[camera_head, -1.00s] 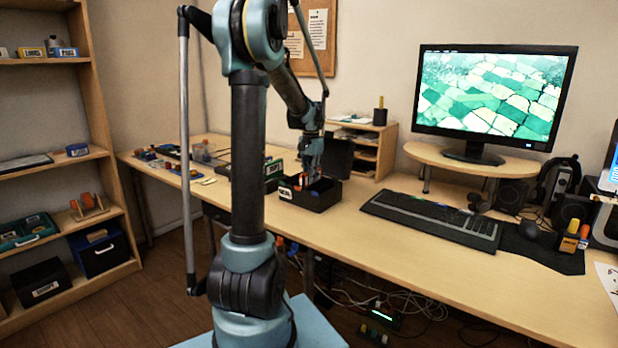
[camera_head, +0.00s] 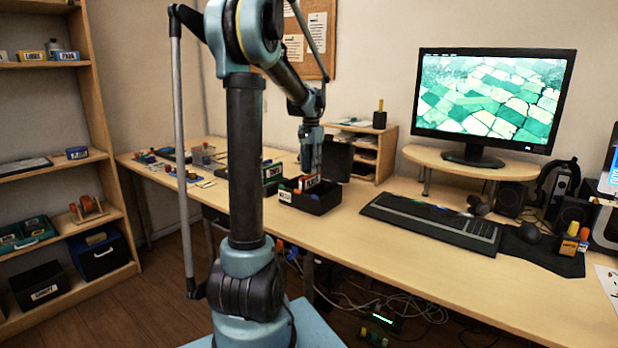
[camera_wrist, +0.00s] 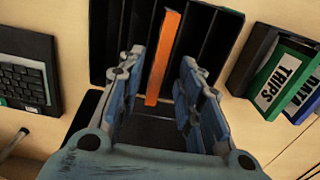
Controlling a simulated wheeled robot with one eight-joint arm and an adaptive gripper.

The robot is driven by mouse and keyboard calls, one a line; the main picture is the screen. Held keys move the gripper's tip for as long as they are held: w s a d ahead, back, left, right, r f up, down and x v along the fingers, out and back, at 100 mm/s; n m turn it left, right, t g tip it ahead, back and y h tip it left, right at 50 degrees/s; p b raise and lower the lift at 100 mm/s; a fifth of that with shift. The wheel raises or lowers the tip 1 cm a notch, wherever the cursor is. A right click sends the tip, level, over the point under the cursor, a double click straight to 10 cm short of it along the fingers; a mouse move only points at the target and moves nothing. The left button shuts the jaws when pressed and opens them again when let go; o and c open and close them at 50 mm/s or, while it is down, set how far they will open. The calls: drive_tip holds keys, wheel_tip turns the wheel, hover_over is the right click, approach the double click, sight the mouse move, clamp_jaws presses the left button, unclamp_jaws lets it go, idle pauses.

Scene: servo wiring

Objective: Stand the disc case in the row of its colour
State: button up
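An orange disc case (camera_wrist: 163,60) stands in a slot of a black divided box (camera_wrist: 222,45) in the wrist view. In the head view my gripper (camera_head: 311,168) hangs just above the box. A second box at the right of the wrist view holds a green case (camera_wrist: 278,82) and a blue case (camera_wrist: 303,98).
The keyboard (camera_head: 430,219) lies to the right of the black box, with the monitor (camera_head: 492,95) behind it. A small wooden shelf unit (camera_head: 388,150) stands at the back. The front of the desk is clear. A bookcase (camera_head: 100,130) stands at the left.

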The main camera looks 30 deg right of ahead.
wheel_tip(320, 180, up, 6)
drive_tip(key=r, duration=0.1)
drive_tip(key=s+a+f+n+t, duration=0.1)
drive_tip(key=s+a+f+n, duration=0.2)
drive_tip(key=a, duration=1)
drive_tip(key=s+a+f+n, duration=0.1)
drive_tip(key=s+a+n, duration=0.25)
drive_tip(key=a, duration=0.85)
drive_tip(key=s+a+f+n+t, duration=0.1)
drive_tip(key=s+a+f+n, duration=0.6)
drive_tip(key=s+a+f, duration=0.8)
drive_tip(key=shift+s+a+f, duration=0.3)
drive_tip(key=shift+s+f, duration=0.6)
drive_tip(key=shift+f, duration=0.05)
drive_tip(key=shift+w+n, duration=0.1)
drive_tip(key=shift+n, duration=0.15)
